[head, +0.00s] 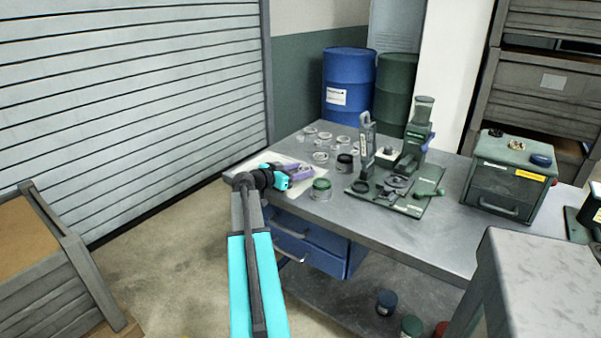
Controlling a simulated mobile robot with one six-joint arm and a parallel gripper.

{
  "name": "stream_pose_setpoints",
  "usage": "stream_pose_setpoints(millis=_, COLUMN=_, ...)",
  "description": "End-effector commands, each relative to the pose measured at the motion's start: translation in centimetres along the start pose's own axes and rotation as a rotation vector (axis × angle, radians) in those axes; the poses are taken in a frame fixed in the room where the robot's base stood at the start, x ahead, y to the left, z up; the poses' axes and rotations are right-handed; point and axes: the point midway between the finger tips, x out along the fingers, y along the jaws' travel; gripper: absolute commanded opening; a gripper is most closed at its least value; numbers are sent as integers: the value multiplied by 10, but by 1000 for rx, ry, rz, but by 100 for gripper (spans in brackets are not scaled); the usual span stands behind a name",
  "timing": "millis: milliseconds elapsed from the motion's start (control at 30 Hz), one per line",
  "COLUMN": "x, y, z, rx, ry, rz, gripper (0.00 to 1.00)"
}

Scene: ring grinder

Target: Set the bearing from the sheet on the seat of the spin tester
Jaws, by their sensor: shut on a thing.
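My gripper (302,171), with purple fingers, is low over the white sheet (252,166) at the left end of the grey bench. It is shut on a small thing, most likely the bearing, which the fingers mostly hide. I cannot tell whether the bearing still touches the sheet. The spin tester appears to be the green machine (413,145) with a tall column, on a green base plate (412,207) right of my gripper. Small dark round parts (397,182) sit on that plate. Which of them is the seat is too small to tell.
Several light rings (320,156) lie behind my gripper. A green-topped jar (321,189) and a dark-topped jar (344,162) stand between it and the base plate. A green box (508,175) stands farther right. The bench front (370,235) is clear.

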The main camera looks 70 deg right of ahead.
Motion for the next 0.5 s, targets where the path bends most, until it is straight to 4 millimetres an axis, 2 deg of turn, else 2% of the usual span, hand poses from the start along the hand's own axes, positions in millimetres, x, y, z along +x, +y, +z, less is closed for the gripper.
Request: stream_pose_setpoints(millis=500, x=1, y=0, z=3, rx=0, ry=1, rz=0, gripper=19)
